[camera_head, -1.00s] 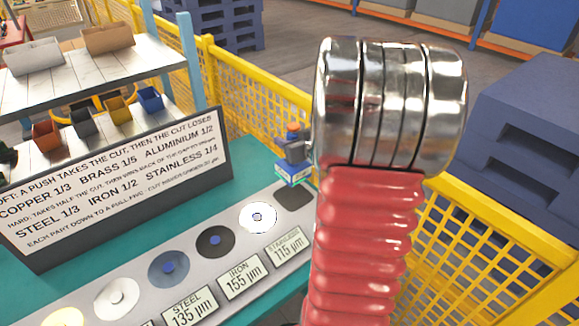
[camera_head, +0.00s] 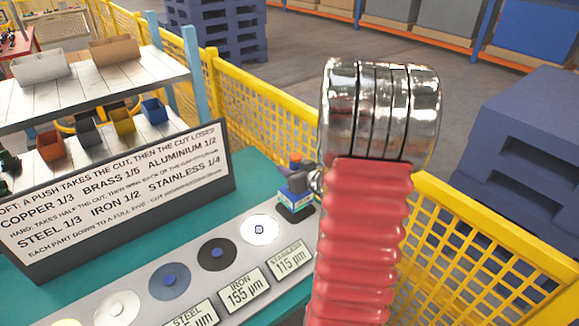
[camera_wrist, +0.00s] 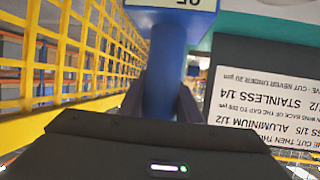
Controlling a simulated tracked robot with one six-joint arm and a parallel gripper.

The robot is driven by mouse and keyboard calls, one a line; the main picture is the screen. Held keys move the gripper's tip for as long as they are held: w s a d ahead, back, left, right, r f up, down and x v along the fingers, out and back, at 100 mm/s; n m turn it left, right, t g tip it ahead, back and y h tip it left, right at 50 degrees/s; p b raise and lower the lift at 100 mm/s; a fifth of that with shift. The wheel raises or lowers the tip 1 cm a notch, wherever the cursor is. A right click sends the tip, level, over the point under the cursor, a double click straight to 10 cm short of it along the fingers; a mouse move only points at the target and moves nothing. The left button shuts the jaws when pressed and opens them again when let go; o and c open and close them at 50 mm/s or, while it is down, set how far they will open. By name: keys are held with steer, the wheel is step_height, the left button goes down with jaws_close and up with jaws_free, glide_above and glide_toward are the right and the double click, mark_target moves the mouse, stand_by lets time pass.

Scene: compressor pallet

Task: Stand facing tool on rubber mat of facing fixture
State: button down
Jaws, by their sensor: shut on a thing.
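The facing tool (camera_head: 295,186), a small blue and grey body with an orange-red top, is upright at the right end of the facing fixture (camera_head: 137,275). Its base overlaps the dark rubber mat (camera_head: 297,214); I cannot tell whether it touches. In the wrist view my gripper (camera_wrist: 166,95) is shut on the blue stem of the tool (camera_wrist: 166,65), with a dark finger on each side. In the head view my red and chrome arm hides most of my gripper. The mat is not seen in the wrist view.
The fixture's grey strip holds several round discs and label plates, such as the 115 µm plate (camera_head: 289,258). A lettered sign board (camera_head: 115,200) stands behind it. Yellow mesh fence (camera_head: 250,110) runs behind the bench. Shelves with bins are at left, blue pallets (camera_head: 530,150) at right.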

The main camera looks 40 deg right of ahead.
steer(key=shift+f, duration=1.5)
steer(key=c, duration=1.3)
jaws_free()
steer(key=shift+f, duration=0.15)
steer(key=shift+s+a+r, duration=0.1)
steer(key=shift+s+r, duration=0.15)
steer(key=shift+s, duration=0.1)
steer(key=v, duration=1.1)
steer(key=shift+r, duration=0.15)
